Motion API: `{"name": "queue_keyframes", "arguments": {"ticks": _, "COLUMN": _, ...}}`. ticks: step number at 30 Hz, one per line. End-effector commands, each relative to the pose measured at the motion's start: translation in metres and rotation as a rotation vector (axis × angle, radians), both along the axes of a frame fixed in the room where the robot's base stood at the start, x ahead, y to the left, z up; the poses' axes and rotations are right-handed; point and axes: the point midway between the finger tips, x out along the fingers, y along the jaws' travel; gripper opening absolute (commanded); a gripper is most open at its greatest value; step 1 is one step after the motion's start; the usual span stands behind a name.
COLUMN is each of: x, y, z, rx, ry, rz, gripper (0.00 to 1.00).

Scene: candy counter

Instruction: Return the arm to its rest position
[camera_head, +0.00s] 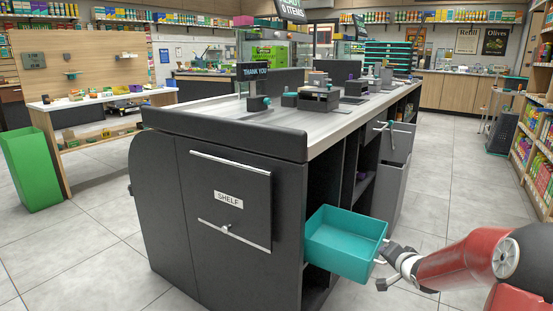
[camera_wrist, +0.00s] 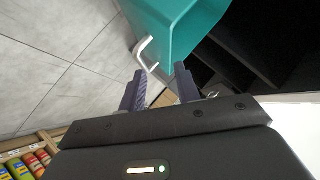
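My gripper (camera_head: 380,271) is at the lower right in the head view, beside the front of a teal drawer (camera_head: 332,262). In the wrist view my gripper's (camera_wrist: 160,78) two dark fingers stand apart with nothing clearly held between them. The drawer's white bar handle (camera_wrist: 146,48) shows just beyond the fingertips, near the left finger; I cannot tell whether they touch. The drawer, seen in the wrist view too (camera_wrist: 185,25), is pulled out of the counter and looks empty. My red arm reaches in from the right edge of the head view.
A dark counter (camera_head: 225,132) with a "SHELF" panel (camera_head: 229,200) fills the middle. Another grey drawer (camera_head: 396,143) juts out farther along its right side. Stocked shelves (camera_head: 540,150) line the right. A green bin (camera_head: 30,165) stands at left. Tiled aisle floor (camera_head: 440,180) is open.

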Motion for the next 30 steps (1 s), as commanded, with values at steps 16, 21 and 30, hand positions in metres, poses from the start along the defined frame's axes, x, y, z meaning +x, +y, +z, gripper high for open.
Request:
{"name": "queue_keyframes", "arguments": {"ticks": 16, "x": -0.213, "y": 0.117, "z": 0.121, "rx": -0.581, "ry": 0.419, "rz": 0.206, "gripper": 0.33}}
{"name": "queue_keyframes", "arguments": {"ticks": 21, "x": -0.292, "y": 0.151, "z": 0.123, "rx": -0.589, "ry": 0.488, "rz": 0.383, "gripper": 0.33}}
{"name": "queue_keyframes", "arguments": {"ticks": 30, "x": -0.355, "y": 0.178, "z": 0.115, "rx": -0.569, "ry": 0.52, "rz": 0.584, "gripper": 0.33}}
